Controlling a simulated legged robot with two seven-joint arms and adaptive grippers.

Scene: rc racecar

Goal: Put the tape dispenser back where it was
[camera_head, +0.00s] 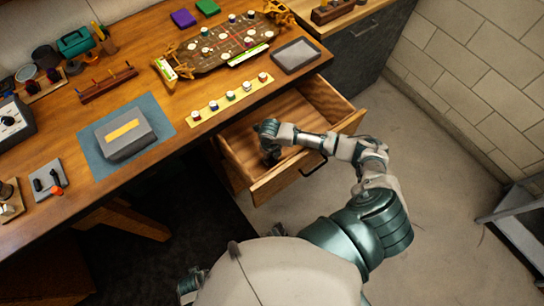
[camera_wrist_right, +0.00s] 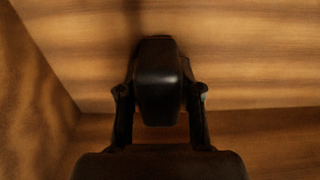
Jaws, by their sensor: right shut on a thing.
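The drawer (camera_head: 262,191) under the desk is pulled open and its wooden floor shows. My right gripper (camera_head: 270,152) is down inside the drawer, near its left end. In the right wrist view my right gripper (camera_wrist_right: 160,105) is shut on a dark, rounded object (camera_wrist_right: 158,82), which I take to be the tape dispenser. It sits between the two fingers, close to the wooden drawer floor; whether it touches the floor cannot be told. In the head view it is mostly hidden by the gripper.
The drawer's front and sides surround my right gripper. The desk (camera_head: 165,186) above holds a grey box (camera_head: 110,146) on a blue mat (camera_head: 87,163), a strip of small pots (camera_head: 213,108), a grey tray (camera_head: 296,55) and a brown car chassis (camera_head: 225,47). The drawer's right part looks empty.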

